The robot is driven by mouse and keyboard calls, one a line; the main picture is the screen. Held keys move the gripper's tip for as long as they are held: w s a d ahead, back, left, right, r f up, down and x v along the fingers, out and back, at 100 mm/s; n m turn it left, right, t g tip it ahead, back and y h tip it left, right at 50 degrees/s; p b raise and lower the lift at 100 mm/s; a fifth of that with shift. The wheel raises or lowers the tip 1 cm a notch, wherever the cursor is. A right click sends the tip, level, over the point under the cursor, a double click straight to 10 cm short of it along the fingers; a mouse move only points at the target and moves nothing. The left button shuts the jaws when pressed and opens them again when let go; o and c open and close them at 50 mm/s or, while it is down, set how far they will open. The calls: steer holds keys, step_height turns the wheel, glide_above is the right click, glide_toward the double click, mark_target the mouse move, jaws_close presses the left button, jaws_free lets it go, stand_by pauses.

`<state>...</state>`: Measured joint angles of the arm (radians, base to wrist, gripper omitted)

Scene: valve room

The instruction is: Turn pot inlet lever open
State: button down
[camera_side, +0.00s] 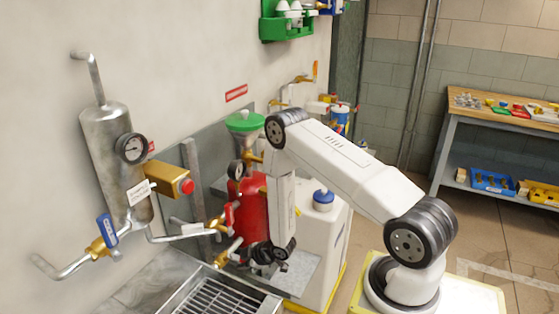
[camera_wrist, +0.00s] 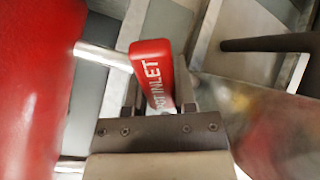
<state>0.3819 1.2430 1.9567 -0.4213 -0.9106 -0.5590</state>
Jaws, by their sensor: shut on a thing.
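The pot inlet lever (camera_wrist: 152,68) is a red handle with white lettering ending in "INLET" in the wrist view. My gripper (camera_wrist: 160,98) is shut on it, one finger on each side of the handle. In the side view my gripper (camera_side: 268,256) is low beside the red pot (camera_side: 248,208), in front of the wall piping. The lever cannot be made out there. The red pot also fills the left of the wrist view (camera_wrist: 35,80). A metal pipe (camera_wrist: 103,55) runs from it toward the lever. The valve body under the handle is mostly hidden.
A drain grate (camera_side: 215,296) lies below and left of my gripper. A blue-handled valve (camera_side: 106,230) and a steel tank (camera_side: 108,140) are on the wall at left. A green funnel (camera_side: 244,122) stands above the pot.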

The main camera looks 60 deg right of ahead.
steer(key=shift+d+n, duration=0.1)
steer(key=shift+n, duration=0.2)
stand_by(0.4)
steer(key=shift+w+d+r+n+g+y, duration=0.1)
steer(key=shift+w+d+r+n, duration=0.25)
steer(key=shift+n, duration=1)
steer(key=shift+w+d+r+n+g+y, duration=0.1)
steer(key=shift+w+d+r+n, duration=0.2)
steer(key=shift+n, duration=1.1)
steer(key=shift+w+d+r+n+g+y, duration=0.1)
steer(key=shift+w+d+r+n, duration=0.2)
steer(key=shift+n, duration=1.05)
steer(key=shift+c, duration=2.1)
jaws_free()
steer(key=shift+r, duration=0.1)
steer(key=shift+v, duration=3.85)
